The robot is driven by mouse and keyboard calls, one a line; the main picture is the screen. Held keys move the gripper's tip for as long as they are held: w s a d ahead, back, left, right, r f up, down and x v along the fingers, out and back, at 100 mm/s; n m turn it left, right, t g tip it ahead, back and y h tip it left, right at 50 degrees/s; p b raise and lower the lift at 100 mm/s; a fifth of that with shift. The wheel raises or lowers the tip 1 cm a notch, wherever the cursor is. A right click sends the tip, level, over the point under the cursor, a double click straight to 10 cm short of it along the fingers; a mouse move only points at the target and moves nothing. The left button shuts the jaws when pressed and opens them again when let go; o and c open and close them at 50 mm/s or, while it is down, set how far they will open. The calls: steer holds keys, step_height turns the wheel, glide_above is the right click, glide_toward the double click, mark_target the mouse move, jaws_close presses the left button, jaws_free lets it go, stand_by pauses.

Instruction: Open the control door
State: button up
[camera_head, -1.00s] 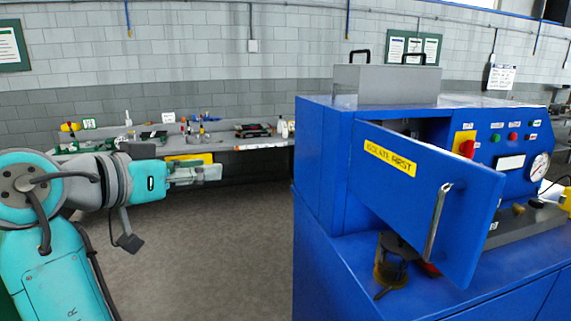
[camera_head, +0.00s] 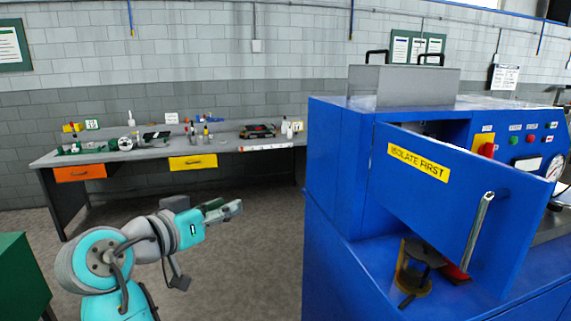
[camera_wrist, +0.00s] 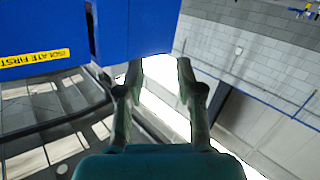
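The control door (camera_head: 420,205) is a blue panel with a yellow "ISOLATE FIRST" label and a slanted metal handle (camera_head: 477,232). It stands swung out from the blue machine, with a dark opening visible behind its top edge. Part of the door with the label also shows at the upper left of the wrist view (camera_wrist: 35,28). My gripper (camera_head: 232,209) is left of the machine in the head view, clear of the handle. In the wrist view its two fingers (camera_wrist: 160,72) are apart, with nothing visible between them.
The blue machine (camera_head: 335,170) fills the right side, with a grey box (camera_head: 404,86) on top and a red switch (camera_head: 487,150) beside the door. A brass-coloured fitting (camera_head: 414,270) sits below the door. A workbench (camera_head: 130,152) stands behind; the floor between is clear.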

steer(key=w+d+f+n+t+y, duration=0.15)
steer(key=d+f+n, duration=0.3)
steer(key=f, duration=0.95)
steer(key=s+d+f+n+y, duration=0.15)
steer(key=s+d+f, duration=0.3)
steer(key=f, duration=0.45)
steer(key=s+d+f+n+y, duration=0.1)
steer(key=s+d+f+y, duration=0.15)
steer(key=d+f, duration=0.45)
steer(key=s+d+f+n+y, duration=0.2)
steer(key=s+d+f, duration=0.15)
steer(key=f, duration=0.65)
steer(key=s+d+f+g+y, duration=0.1)
steer(key=s+d+f, duration=0.2)
steer(key=s, duration=0.7)
steer(key=s+d+f+y, duration=0.1)
steer(key=s+d+f, duration=0.25)
steer(key=s, duration=0.75)
steer(key=s+d+r+m, duration=0.2)
steer(key=s+r, duration=0.3)
steer(key=s, duration=0.4)
steer(key=s+d+r+m+h, duration=0.1)
steer(key=s+d+r+m, duration=0.1)
steer(key=s+r, duration=0.3)
steer(key=s+m, duration=0.1)
steer(key=s, duration=0.3)
steer(key=shift+d, duration=0.2)
steer(key=shift+s+t, duration=0.1)
steer(key=shift+t, duration=0.15)
